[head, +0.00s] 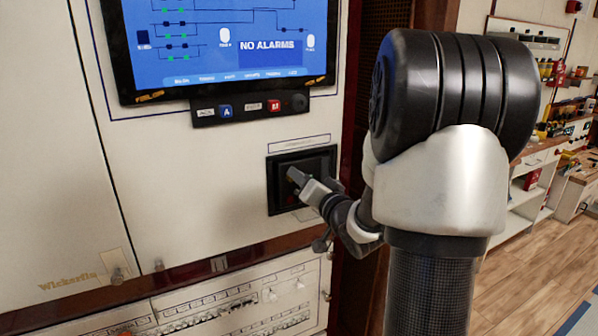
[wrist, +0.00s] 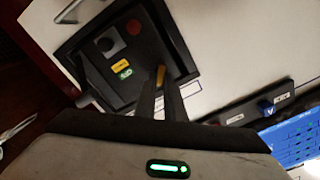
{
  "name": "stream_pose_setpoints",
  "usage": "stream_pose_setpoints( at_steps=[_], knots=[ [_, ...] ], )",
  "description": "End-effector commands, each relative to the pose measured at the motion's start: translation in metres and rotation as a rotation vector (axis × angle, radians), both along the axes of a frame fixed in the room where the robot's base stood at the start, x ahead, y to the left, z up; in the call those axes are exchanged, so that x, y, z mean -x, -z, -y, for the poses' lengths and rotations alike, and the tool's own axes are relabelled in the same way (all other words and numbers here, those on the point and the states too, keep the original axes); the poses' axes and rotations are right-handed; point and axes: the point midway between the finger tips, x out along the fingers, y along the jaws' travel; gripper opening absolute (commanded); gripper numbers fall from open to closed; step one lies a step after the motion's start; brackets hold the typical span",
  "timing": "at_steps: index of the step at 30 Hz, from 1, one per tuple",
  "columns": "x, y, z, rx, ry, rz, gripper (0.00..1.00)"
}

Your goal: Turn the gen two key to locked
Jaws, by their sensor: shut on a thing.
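A black square control panel (head: 274,190) is set in the cream cabinet front below the screen. In the wrist view the panel (wrist: 98,48) shows a grey square piece, a dull red round button, and small yellow and green labels. My gripper (head: 297,178) reaches the panel from the right in the head view. In the wrist view its two fingers (wrist: 161,86) are closed on a small yellow-orange piece, which seems to be the gen two key (wrist: 161,74). The fingers hide most of the key, so its angle and position marking cannot be read.
A screen (head: 230,45) reading "NO ALARMS" hangs above, with a black button strip (head: 250,108) under it. A dark lever-like part (wrist: 92,82) stands out beside the fingers. A breaker row panel (head: 240,300) lies below. Open floor is at right.

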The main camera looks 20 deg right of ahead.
Motion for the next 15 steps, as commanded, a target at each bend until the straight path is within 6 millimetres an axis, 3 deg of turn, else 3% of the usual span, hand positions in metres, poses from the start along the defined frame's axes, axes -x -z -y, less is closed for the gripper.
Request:
stream_pose_setpoints(
  at_steps=[15],
  knots=[
    [-0.0005, -0.0004, 0.0028, -0.49, 0.0, -0.015, 0.0]
  ],
)
